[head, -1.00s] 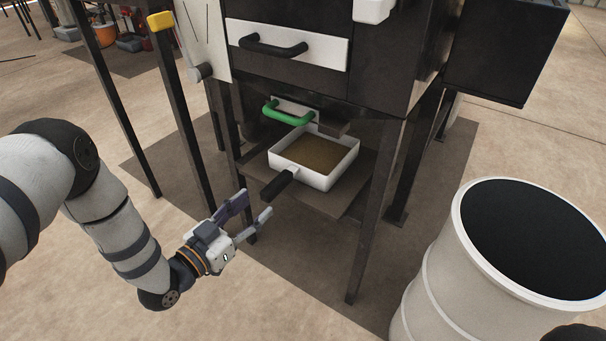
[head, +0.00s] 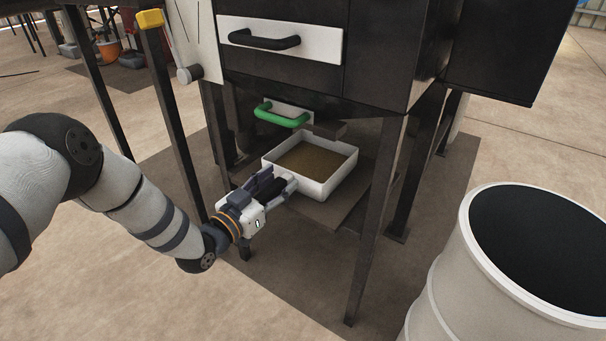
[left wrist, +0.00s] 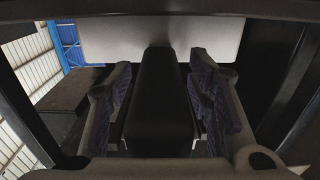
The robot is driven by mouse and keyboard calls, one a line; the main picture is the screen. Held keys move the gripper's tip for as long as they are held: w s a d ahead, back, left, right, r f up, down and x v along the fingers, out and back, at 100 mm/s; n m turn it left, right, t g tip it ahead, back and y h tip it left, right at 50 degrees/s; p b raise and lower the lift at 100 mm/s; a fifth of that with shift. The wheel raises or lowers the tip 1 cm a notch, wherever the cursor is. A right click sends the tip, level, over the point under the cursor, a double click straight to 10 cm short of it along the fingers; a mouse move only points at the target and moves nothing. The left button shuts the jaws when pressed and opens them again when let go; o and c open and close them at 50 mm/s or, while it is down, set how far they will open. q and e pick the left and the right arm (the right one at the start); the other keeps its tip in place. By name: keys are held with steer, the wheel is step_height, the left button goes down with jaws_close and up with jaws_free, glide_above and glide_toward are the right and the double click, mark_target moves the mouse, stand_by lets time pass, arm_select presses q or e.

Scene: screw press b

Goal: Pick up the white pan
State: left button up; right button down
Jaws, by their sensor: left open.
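The white pan (head: 318,187) sits on the dark shelf under the machine, with brown grainy material in it. Its black handle points towards my left arm. My left gripper (head: 280,186) is at the handle, with its fingers on either side of it. In the left wrist view the black handle (left wrist: 161,100) lies between the two open fingers, with a narrow gap visible on each side. The white pan wall (left wrist: 215,38) shows beyond it. The gripper hides most of the handle in the head view. My right gripper is not in view.
A green handle (head: 281,116) is just above the pan, and a black drawer handle (head: 264,40) is higher up. Machine legs (head: 368,230) stand close on both sides of the shelf. A white barrel (head: 450,255) with a dark top stands at right.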

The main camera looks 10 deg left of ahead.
arm_select(q)
jaws_close()
steer(key=shift+r, duration=0.1)
